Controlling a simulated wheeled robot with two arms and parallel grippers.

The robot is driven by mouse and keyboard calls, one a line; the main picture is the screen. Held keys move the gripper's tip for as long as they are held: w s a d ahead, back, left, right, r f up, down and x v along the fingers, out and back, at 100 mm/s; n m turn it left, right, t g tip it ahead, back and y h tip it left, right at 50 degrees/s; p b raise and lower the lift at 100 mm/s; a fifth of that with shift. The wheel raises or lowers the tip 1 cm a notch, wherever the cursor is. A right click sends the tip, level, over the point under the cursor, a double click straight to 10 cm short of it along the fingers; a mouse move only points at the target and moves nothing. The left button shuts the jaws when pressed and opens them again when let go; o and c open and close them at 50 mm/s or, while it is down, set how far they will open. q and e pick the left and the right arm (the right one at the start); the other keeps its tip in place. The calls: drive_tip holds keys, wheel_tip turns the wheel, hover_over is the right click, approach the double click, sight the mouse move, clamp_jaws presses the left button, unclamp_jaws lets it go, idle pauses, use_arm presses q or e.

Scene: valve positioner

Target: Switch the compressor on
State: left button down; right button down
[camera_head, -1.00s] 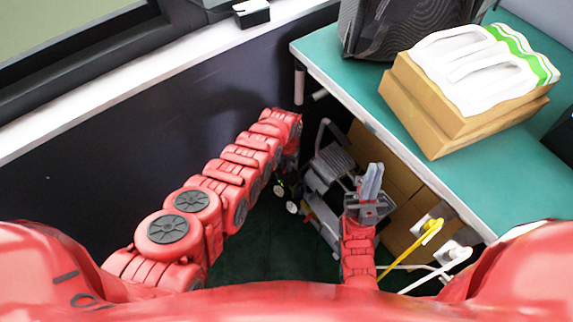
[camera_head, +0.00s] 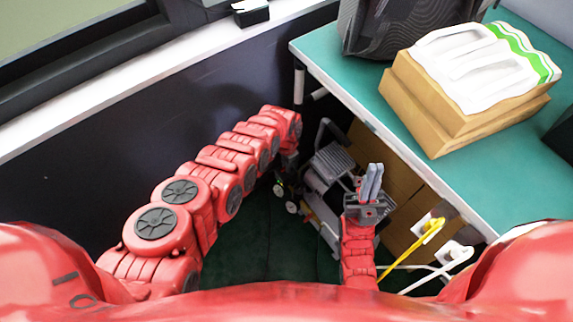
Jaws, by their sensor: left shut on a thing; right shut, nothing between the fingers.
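The compressor (camera_head: 330,165), grey and dark with a ribbed top and a raised handle, stands on the floor between the dark wall and the table. My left gripper (camera_head: 283,180) is at its left side, beside the small round white-faced fittings (camera_head: 291,207). It is shut on a small part of the compressor, mostly hidden under my red wrist, and I cannot tell which part. The compressor's switch cannot be made out. My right gripper (camera_head: 371,182) is shut and empty, in front of the compressor's right side, with its fingers pointing up in the picture.
A teal-topped table (camera_head: 350,85) on the right bears cardboard boxes (camera_head: 430,110) with a white-and-green packet and a dark bag (camera_head: 400,25). Yellow and white plugs with cables (camera_head: 430,228) are at its side. Dark green floor (camera_head: 265,245) is clear between my arms.

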use_arm(q)
drive_tip(key=c, duration=0.9)
unclamp_jaws()
wheel_tip(320, 180, up, 4)
drive_tip(key=shift+p, duration=1.2)
wheel_tip(320, 180, up, 13)
drive_tip(key=p, duration=0.2)
drive_tip(key=shift+r+p, duration=0.2)
drive_tip(key=shift+p, duration=0.15)
drive_tip(key=shift+s, duration=0.1)
